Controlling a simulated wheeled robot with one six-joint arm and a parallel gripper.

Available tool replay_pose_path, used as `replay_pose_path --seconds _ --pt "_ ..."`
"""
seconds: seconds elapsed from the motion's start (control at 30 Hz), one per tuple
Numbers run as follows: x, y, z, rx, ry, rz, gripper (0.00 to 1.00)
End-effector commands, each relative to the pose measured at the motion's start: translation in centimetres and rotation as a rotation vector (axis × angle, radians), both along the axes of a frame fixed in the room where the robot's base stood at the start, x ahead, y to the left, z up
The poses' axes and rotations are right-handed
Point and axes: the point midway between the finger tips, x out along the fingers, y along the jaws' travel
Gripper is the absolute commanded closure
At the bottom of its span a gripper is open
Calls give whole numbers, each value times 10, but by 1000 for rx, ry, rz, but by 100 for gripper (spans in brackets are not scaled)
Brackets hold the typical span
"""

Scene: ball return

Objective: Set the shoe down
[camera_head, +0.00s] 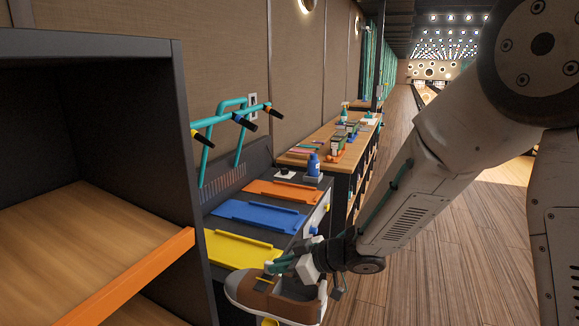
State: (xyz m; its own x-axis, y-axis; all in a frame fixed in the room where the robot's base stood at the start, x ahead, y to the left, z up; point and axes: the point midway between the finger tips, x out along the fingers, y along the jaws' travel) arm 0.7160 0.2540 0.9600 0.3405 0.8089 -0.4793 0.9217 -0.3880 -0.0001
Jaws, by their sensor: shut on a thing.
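A brown shoe (284,301) with a pale toe and sole is at the bottom middle of the head view. My gripper (282,271) is shut on the shoe at its upper opening. The shoe is in front of the near end of a dark unit that has a yellow tray (233,249), a blue tray (258,216) and an orange tray (284,191). I cannot tell whether the shoe touches anything beneath it. My fingertips are partly hidden by the shoe.
A dark shelf unit (184,150) with wooden boards and an orange front edge (130,279) stands at the left. A teal rack (226,121) with black-tipped arms rises behind the trays. Wooden floor (440,270) lies clear at the right.

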Motion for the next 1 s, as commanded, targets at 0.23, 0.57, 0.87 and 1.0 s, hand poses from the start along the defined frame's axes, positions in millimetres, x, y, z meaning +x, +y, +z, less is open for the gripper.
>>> replay_pose_path --seconds 0.23,0.57,0.87,1.0 --pt "20 -4 7 1 0 -95 100" --pt "53 -42 -3 1 2 -325 100" --pt "87 -135 -37 -3 5 -698 100" --pt "93 -201 -64 -5 5 -928 100"
